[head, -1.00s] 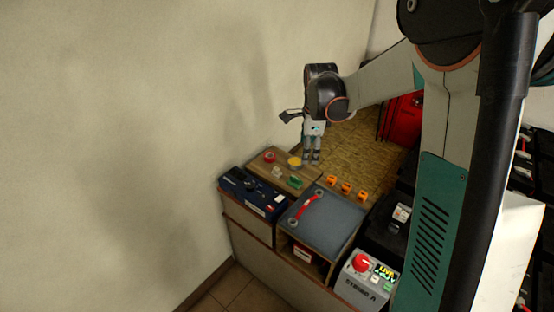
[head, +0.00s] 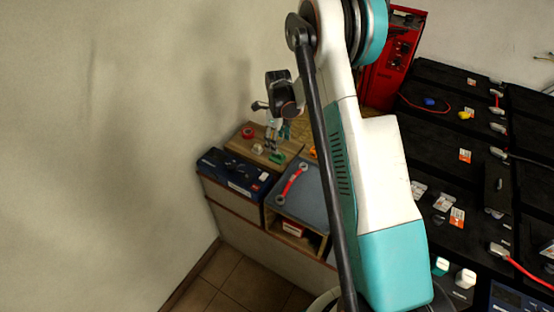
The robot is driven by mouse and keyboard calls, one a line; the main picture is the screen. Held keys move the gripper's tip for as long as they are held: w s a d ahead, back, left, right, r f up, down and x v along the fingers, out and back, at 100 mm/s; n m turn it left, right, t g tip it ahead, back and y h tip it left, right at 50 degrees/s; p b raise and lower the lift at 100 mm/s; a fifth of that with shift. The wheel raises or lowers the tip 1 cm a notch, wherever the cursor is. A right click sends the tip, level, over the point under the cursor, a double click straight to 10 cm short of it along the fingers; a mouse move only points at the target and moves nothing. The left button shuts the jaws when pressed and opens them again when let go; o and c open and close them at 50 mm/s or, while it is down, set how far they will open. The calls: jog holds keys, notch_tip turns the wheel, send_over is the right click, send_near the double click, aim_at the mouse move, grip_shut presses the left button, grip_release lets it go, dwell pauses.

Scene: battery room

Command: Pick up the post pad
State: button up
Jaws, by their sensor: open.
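I cannot tell which small piece is the post pad. On the wooden board (head: 236,148) at the back of the bench lie a red ring (head: 248,132), a small white piece (head: 257,149) and a small green piece (head: 277,157). My gripper (head: 276,148) points down over the right part of this board, close to the green and white pieces. It is open, and its fingers are small and dark in this view. I cannot tell if it touches anything. The yellow round piece is hidden now, behind my gripper or arm.
A dark blue battery box (head: 235,172) stands left of a grey mat (head: 313,200) with a red cable (head: 292,184) on it. My arm hides the bench's right side. Black battery racks (head: 450,100) and a red cabinet (head: 390,75) stand at right. The wall is close at left.

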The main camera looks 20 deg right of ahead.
aim_at(278, 156)
notch_tip(278, 156, down, 8)
jog(key=b, duration=0.3)
jog(key=shift+w+r, duration=0.1)
jog(key=shift+r, duration=0.15)
jog(key=c, duration=1)
